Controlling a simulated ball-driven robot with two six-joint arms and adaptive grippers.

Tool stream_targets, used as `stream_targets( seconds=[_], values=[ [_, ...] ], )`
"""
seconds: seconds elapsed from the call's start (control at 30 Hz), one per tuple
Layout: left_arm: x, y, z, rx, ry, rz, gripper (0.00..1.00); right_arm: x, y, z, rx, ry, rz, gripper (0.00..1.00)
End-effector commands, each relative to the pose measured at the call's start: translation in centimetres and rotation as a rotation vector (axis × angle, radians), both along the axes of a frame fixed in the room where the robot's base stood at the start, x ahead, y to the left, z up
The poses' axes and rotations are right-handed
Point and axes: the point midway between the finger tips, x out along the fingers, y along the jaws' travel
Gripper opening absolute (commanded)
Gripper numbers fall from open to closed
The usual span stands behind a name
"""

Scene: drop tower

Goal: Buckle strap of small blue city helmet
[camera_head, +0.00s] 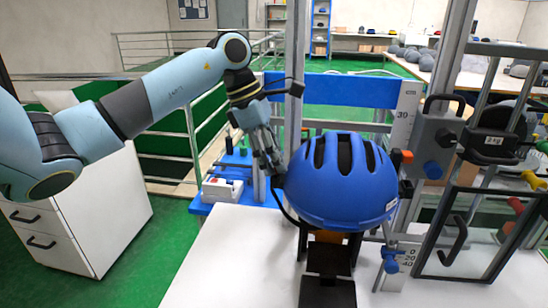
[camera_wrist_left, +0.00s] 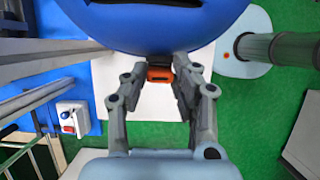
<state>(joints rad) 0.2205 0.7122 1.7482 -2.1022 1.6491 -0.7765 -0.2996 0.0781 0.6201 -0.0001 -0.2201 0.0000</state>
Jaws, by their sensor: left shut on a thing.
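The small blue helmet (camera_head: 340,185), with dark vent slots, sits upright on a dark stand (camera_head: 328,262) on the white table. Its blue shell (camera_wrist_left: 155,25) fills the top of the left wrist view. A black strap (camera_head: 289,212) hangs at its left side. My left gripper (camera_head: 274,172) is at the helmet's left edge. In the left wrist view its fingers (camera_wrist_left: 160,76) are closed on a small orange-and-dark piece, which looks like the buckle (camera_wrist_left: 160,74), just beside the shell. The rest of the strap and its other end are hidden. My right gripper is not in view.
The white table (camera_head: 225,255) is clear at front left. A blue base with a white switch box (camera_head: 222,189) stands behind it. A metal post (camera_head: 294,80), a grey box with a handle (camera_head: 436,135) and a framed guard (camera_head: 480,235) crowd the helmet's back and right.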

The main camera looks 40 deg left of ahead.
Motion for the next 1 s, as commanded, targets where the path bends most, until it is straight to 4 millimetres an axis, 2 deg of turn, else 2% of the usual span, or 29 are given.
stream_targets(
  seconds=[0.43, 0.47, 0.63, 0.9, 1.0],
  values=[
    [0.01, 0.02, -0.44, 0.001, -0.001, -0.001, 0.13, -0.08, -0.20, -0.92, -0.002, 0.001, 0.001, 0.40],
    [0.01, 0.02, -0.37, 0.000, 0.000, -0.001, 0.30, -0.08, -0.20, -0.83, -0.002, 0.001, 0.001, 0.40],
    [0.00, 0.01, -0.33, 0.000, 0.000, 0.000, 0.53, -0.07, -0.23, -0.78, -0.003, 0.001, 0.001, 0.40],
    [-0.02, 0.04, -0.30, 0.000, 0.000, 0.000, 0.54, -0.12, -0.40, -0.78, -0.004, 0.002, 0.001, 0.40],
    [-0.12, 0.31, 0.28, 0.002, -0.001, 0.000, 0.54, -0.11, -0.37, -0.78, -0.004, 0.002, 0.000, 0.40]
  ],
)
